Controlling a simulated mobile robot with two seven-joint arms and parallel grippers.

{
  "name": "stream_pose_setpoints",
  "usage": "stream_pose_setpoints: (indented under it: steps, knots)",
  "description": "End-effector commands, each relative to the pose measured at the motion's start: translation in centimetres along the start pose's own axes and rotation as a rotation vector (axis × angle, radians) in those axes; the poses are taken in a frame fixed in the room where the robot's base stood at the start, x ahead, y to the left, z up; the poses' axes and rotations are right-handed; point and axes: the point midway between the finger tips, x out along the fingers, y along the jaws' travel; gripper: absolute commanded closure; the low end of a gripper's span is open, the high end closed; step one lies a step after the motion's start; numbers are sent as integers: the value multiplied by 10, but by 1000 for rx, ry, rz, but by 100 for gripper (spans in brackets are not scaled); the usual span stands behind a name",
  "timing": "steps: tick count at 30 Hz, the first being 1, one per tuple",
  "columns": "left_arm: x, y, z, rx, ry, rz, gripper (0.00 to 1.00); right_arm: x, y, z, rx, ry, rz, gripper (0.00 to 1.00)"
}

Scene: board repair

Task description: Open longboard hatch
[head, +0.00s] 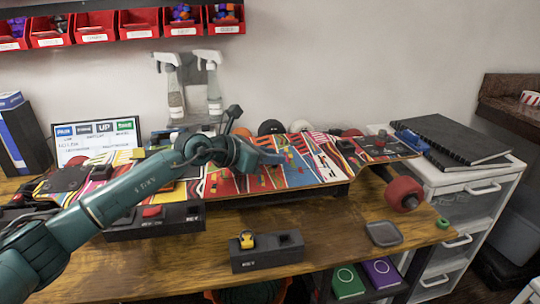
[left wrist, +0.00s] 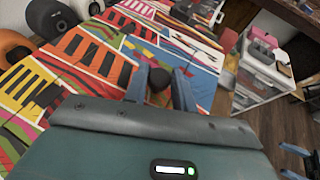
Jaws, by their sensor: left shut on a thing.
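The longboard (head: 325,155) lies deck up across the workbench, with a colourful patterned deck and a red wheel (head: 404,194) at its right end. It also fills much of the left wrist view (left wrist: 95,60). My left gripper (head: 272,157) is low over the middle of the deck. In the left wrist view my left gripper (left wrist: 160,88) is shut on a small dark knob (left wrist: 158,82) that sits between its two blue-grey fingers. The knob is hidden in the head view. The hatch's outline cannot be told from the deck pattern.
A black holder block (head: 267,252) with a yellow item stands in front of the board. Another black block with a red button (head: 152,211) stands left of it. Spray bottles (head: 214,88) hang behind. A white drawer unit (head: 470,205) with black notebooks (head: 452,140) is at the right.

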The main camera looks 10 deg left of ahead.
Motion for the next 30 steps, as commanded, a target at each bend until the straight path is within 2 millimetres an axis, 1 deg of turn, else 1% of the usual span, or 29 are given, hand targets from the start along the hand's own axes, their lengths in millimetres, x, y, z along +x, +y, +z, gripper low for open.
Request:
stream_pose_setpoints:
  steps: [3, 7, 19, 24, 30]
  knots:
    - [-2, 1, 6, -28, 13, -11, 100, -2, -1, -4, 6, -6, -1, 40]
    - [-4, 4, 15, -81, 37, -33, 100, -2, -3, 0, 18, -46, -7, 40]
    - [-10, 20, 48, -337, 151, -139, 100, 14, -13, 3, 53, -137, -33, 40]
    - [-10, 28, 56, -422, 190, -175, 100, 19, -18, 7, 63, -164, -44, 40]
    - [-10, 34, 62, -488, 219, -203, 100, 22, -18, 8, 65, -173, -46, 40]
